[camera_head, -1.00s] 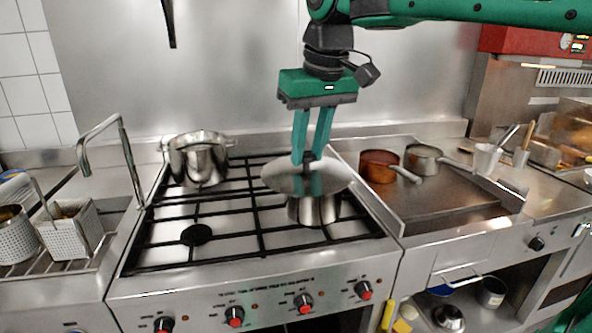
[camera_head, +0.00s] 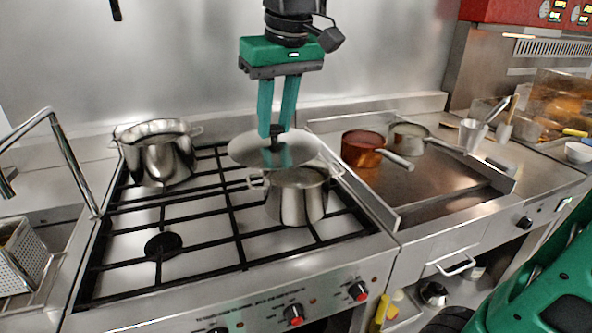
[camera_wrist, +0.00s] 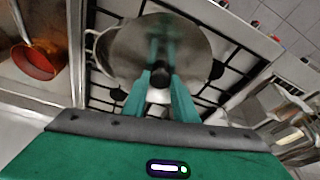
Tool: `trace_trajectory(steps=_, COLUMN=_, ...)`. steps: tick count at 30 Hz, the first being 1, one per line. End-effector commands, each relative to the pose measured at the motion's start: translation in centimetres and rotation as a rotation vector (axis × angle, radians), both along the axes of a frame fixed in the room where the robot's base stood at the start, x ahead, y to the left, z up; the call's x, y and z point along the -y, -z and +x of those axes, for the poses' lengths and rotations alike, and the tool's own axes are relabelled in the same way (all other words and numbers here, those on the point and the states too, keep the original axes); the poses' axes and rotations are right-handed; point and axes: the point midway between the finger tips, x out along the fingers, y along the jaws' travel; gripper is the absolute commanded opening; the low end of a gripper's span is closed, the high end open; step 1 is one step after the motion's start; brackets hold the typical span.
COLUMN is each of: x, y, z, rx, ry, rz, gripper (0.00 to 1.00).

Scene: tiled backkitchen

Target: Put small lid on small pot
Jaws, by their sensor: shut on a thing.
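My gripper (camera_head: 275,130) is shut on the dark knob of a round steel lid (camera_head: 246,150). The lid is about level and hangs above the steel pot. The steel pot (camera_head: 300,203) stands upright on the right part of the stove, with two side handles. In the head view the lid is offset to the left and back of the pot, and the pot's front right rim shows. In the wrist view, the lid (camera_wrist: 195,45) covers most of the pot, whose handle (camera_wrist: 92,45) shows at the left. Their exact gap is hard to tell.
Another steel pot (camera_head: 165,160) stands at the stove's back left. A copper pan (camera_head: 362,151) and a steel saucepan (camera_head: 408,138) sit on the griddle at the right. The front left burner (camera_head: 165,245) is clear. A tap (camera_head: 75,165) rises at the left.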

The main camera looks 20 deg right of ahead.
Motion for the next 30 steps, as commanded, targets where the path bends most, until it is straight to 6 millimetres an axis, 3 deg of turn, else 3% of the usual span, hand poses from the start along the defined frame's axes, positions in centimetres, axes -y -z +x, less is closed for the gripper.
trace_trajectory(steps=5, x=0.6, y=0.8, z=0.9, rx=-0.002, ry=-0.001, rz=0.0, gripper=0.0)
trace_trajectory(steps=21, x=6.9, y=6.5, z=8.1, rx=-0.001, ry=-0.002, rz=0.0, gripper=0.0)
trace_trajectory(steps=30, x=7.5, y=8.1, z=8.7, rx=-0.002, ry=-0.004, rz=-0.001, gripper=0.0)
